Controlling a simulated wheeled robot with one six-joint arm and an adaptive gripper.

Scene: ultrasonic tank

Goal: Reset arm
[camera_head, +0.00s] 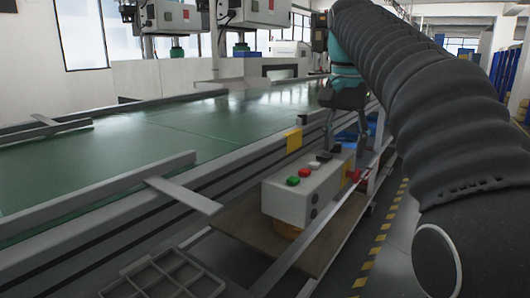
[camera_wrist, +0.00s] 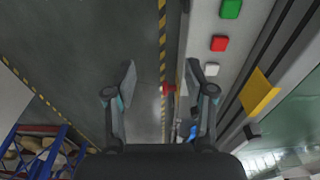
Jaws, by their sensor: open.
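My arm, in a ribbed dark sleeve, reaches forward along the right side of the head view. My gripper (camera_head: 348,135) points down beside the far end of a white control box. In the wrist view my gripper (camera_wrist: 160,85) shows two dark fingers spread wide with nothing between them. The control box (camera_head: 288,203) carries green, red, white and black buttons on top. It also shows in the wrist view (camera_wrist: 202,80), to the right of the fingers. I cannot tell whether the right finger touches the box.
A green conveyor (camera_head: 150,140) with metal rails runs along the left. A metal guide bar (camera_head: 183,194) juts toward the box. A grey compartment tray (camera_head: 165,278) lies at the front. Yellow-black floor tape (camera_head: 378,240) marks the aisle at right. Blue racking (camera_wrist: 45,150) shows in the wrist view.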

